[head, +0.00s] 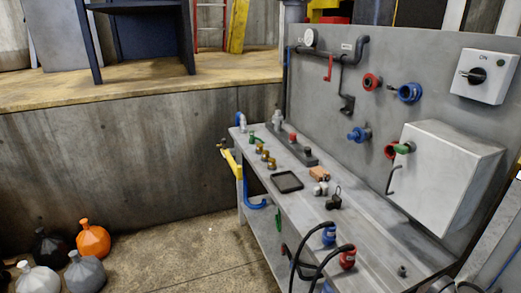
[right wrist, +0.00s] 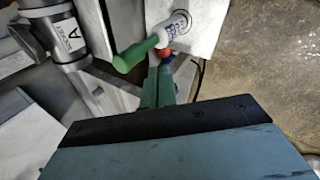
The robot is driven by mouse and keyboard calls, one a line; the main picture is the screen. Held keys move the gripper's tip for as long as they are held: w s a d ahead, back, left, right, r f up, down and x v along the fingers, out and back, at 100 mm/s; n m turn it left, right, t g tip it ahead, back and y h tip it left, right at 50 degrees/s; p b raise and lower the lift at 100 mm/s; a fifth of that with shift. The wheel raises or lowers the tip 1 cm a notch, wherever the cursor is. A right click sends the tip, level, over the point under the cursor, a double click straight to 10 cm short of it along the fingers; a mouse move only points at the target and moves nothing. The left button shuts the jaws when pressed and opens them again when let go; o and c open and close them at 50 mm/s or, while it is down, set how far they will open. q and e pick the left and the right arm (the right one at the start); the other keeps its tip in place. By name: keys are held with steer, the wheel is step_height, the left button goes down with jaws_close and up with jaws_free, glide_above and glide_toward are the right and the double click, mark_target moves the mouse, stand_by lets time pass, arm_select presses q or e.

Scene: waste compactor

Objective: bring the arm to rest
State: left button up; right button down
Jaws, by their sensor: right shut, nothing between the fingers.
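My right gripper (right wrist: 160,72) shows in the right wrist view, with its narrow green fingers shut together and nothing between them. A green handle (right wrist: 134,54) lies just beyond and to the left of the fingertips. A small red part (right wrist: 165,53) and a white cylinder with dark lettering (right wrist: 176,25) show right at and past the tips. I cannot tell whether the fingers touch any of these. Neither gripper can be made out in the head view, and my left gripper is not seen.
A grey workbench (head: 375,225) with a back panel carries valves, couplings and a white switch box (head: 485,76). A grey cabinet (head: 444,178) juts from the panel. Orange (head: 93,241) and grey (head: 85,272) jugs stand on the floor. A grey pipe labelled A (right wrist: 68,35) is near the gripper.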

steer(key=s+a+r+m+y, duration=0.4)
steer(key=s+a+m+y, duration=0.15)
steer(key=s, duration=0.45)
step_height(320, 180, down, 26)
steer(key=g+b, duration=0.1)
steer(key=b, duration=0.1)
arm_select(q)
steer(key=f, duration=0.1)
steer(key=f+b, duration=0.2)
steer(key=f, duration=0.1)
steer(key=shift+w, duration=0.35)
arm_select(e)
steer(key=s+d+f+g, duration=0.1)
steer(key=s+d+f, duration=0.2)
steer(key=s+f, duration=1.4)
steer(key=shift+s+f+n, duration=0.4)
steer(key=shift+n, duration=0.05)
